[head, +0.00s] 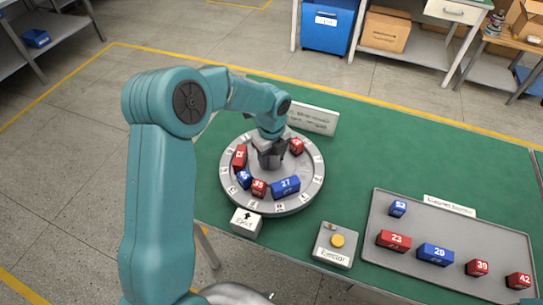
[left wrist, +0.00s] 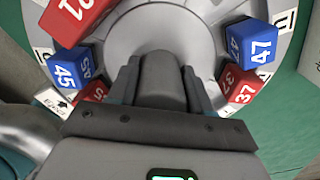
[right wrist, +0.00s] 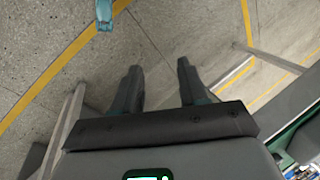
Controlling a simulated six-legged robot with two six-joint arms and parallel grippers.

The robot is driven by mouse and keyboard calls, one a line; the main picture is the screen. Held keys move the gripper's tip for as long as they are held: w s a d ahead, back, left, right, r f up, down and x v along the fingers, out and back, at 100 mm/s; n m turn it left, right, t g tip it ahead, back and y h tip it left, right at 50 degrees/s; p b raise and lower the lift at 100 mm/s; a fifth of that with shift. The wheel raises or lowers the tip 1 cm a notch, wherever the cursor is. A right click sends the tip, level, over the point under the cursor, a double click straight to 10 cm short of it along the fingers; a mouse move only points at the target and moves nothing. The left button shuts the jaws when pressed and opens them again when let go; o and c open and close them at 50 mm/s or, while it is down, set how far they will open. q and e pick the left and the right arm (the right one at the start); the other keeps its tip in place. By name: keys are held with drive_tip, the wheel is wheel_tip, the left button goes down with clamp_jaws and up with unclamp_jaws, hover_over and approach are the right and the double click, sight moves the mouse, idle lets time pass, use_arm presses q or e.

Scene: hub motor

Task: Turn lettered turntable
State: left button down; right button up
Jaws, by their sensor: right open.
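The lettered turntable (head: 287,207) is a round grey disc with letter tiles around its rim and red and blue numbered blocks on it, including a blue block (head: 286,188). My left gripper (head: 270,152) is over its centre, pointing down. In the left wrist view its two fingers (left wrist: 160,88) lie against both sides of a dark grey hub knob (left wrist: 160,75), seemingly shut on it. Red and blue blocks ring the knob there, such as a blue block marked 47 (left wrist: 252,42). My right gripper (right wrist: 158,88) is open and empty above the floor, outside the head view.
A grey tray (head: 450,228) holds several numbered blocks. A sign (head: 313,119) stands behind the disc on the green bench.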

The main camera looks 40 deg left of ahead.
use_arm(q)
drive_tip(key=shift+r+m+p, duration=0.1)
drive_tip(key=shift+m+p, duration=0.2)
drive_tip(key=shift+m, duration=0.4)
drive_tip(key=shift+w+m+p, duration=0.1)
drive_tip(key=shift+m+p, duration=0.5)
drive_tip(key=shift+m, duration=1.7)
drive_tip(key=shift+c, duration=2.4)
unclamp_jaws()
wheel_tip(320, 180, up, 16)
drive_tip(key=shift+r, duration=0.15)
